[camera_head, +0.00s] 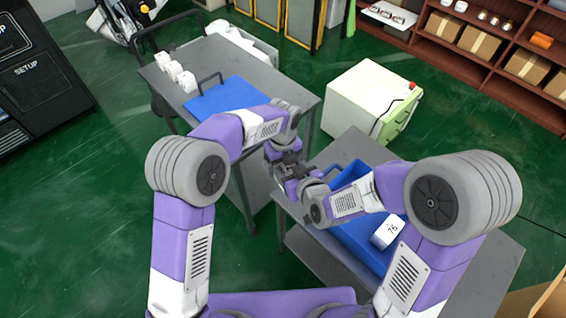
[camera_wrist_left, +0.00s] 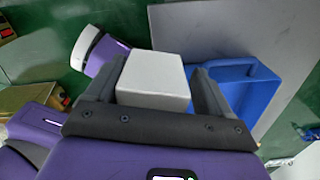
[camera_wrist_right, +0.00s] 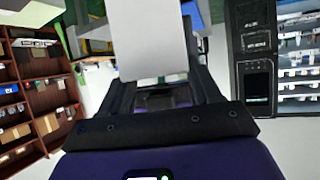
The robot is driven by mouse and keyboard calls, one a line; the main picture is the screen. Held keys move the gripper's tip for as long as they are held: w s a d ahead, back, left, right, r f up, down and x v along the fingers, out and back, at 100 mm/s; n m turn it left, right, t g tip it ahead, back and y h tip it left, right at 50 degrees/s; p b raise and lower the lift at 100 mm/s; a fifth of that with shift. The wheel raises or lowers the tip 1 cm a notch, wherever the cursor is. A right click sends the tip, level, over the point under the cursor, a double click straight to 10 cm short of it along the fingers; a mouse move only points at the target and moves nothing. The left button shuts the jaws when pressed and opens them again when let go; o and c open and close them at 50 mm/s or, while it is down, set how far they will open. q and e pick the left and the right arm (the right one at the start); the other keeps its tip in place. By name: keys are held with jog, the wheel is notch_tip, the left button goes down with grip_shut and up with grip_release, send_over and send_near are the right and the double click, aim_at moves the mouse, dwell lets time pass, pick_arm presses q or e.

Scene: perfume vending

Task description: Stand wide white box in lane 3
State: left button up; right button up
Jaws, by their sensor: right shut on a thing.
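A plain white box (camera_wrist_right: 155,40) is between the fingers of my right gripper (camera_wrist_right: 160,85) in the right wrist view. My right gripper is shut on it. A white box (camera_wrist_left: 153,75), which looks like the same one, is also between the fingers of my left gripper (camera_wrist_left: 165,85) in the left wrist view. I cannot tell whether those fingers press on it. In the head view both grippers meet above the gap between two tables, and the box is hidden there. Another white box marked 76 (camera_head: 388,232) lies in a blue bin (camera_head: 352,232). Lane 3 cannot be made out.
The bin is on the right grey table (camera_head: 345,150). A white cabinet (camera_head: 370,95) stands behind. Shelves (camera_head: 480,45) are at the back right.

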pick_arm(q)
jog(key=c, duration=0.7)
jog(key=shift+d, duration=0.1)
jog(key=shift+c, duration=1)
pick_arm(e)
jog(key=o, duration=0.7)
jog(key=shift+a, duration=0.1)
jog(key=o, duration=0.5)
jog(key=shift+c, duration=0.2)
